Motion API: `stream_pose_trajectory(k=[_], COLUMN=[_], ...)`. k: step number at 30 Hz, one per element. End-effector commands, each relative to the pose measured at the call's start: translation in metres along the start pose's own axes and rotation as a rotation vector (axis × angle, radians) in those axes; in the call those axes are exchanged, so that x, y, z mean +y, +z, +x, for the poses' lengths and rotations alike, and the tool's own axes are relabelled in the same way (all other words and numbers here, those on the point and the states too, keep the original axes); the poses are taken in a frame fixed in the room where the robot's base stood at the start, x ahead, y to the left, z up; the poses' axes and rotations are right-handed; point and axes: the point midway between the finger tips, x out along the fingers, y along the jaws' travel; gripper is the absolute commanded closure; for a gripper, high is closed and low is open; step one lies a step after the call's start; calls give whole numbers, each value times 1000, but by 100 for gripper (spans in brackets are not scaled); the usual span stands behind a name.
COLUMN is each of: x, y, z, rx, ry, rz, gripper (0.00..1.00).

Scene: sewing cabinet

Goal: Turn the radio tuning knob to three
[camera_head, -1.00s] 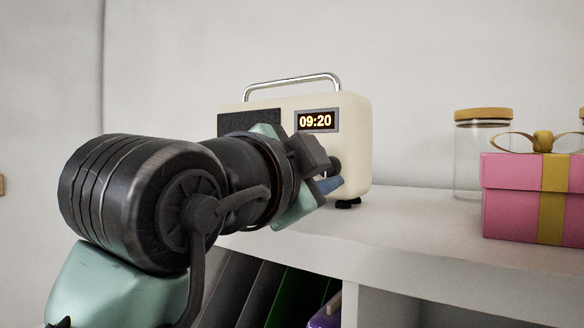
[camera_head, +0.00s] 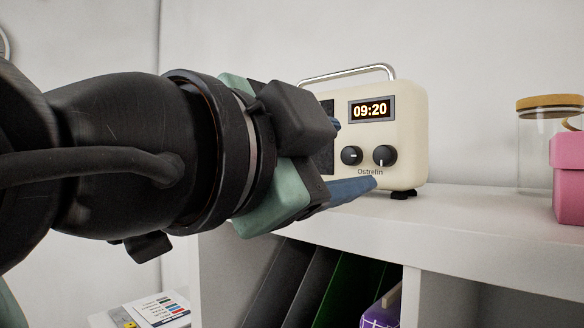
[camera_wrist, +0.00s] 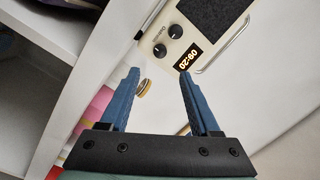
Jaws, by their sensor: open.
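A cream radio (camera_head: 405,120) with a lit 09:20 display stands on a white shelf. Two black knobs sit below the display: a left one (camera_head: 352,155) and a right one (camera_head: 385,156). Both also show in the wrist view, the left (camera_wrist: 175,31) and the right (camera_wrist: 160,50). I cannot read any numbers around them or tell which is for tuning. My gripper (camera_wrist: 158,72) is open and empty, its blue fingers pointing toward the knob side of the radio, apart from the knobs. In the head view my arm hides the radio's left part.
The radio has a metal handle (camera_head: 345,73) on top. A glass jar with a wooden lid (camera_head: 550,102) and a pink box (camera_head: 568,180) stand to its right. The shelf top (camera_head: 470,215) between them is clear. Dark and green folders (camera_head: 345,290) stand in the compartment below.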

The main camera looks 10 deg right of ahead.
Motion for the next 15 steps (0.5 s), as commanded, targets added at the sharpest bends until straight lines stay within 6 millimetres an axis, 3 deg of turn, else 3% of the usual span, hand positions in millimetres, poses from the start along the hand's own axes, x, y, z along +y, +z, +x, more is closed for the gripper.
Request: stream_pose_trajectory(k=[6, 15], x=[0, 0], y=[0, 0], z=[-26, -30], rx=[0, 0], ry=[-1, 1], rz=[0, 0], gripper=[37, 37])
